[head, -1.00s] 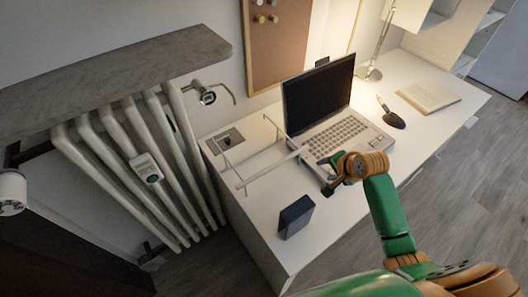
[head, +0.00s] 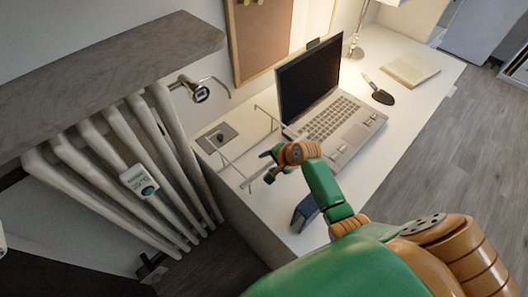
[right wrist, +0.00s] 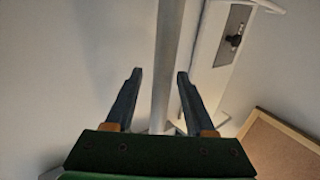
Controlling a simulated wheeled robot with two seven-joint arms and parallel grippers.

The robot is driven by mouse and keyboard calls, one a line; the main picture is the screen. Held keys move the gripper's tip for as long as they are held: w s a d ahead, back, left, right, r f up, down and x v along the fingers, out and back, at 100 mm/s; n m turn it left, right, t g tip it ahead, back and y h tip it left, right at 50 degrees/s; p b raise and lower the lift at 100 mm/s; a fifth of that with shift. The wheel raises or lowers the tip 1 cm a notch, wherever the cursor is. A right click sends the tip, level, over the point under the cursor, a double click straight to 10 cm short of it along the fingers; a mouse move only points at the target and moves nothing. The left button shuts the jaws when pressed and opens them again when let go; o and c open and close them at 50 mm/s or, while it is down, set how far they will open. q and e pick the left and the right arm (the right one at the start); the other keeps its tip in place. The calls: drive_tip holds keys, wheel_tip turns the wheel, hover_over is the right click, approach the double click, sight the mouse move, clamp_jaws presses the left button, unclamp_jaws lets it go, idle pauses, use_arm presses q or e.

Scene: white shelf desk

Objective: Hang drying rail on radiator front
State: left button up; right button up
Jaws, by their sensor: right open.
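The drying rail, a thin white frame, rests on the desk left of the laptop; its thicker front bar (head: 252,180) runs toward my right gripper (head: 270,167). In the right wrist view, the bar (right wrist: 168,60) passes between the two open fingers of the right gripper (right wrist: 158,75). I cannot tell whether the fingers touch it. My left gripper is not in view.
A grey shelf (head: 110,75) overhangs the radiator. The open laptop (head: 335,115) stands right of the rail. A dark blue box (head: 304,212) is partly behind my right arm. A wall fixture (head: 200,93) juts out above the desk.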

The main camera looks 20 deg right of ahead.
drive_tip(key=shift+s+d, duration=0.1)
drive_tip(key=shift+s, duration=0.05)
clamp_jaws()
idle(1.1)
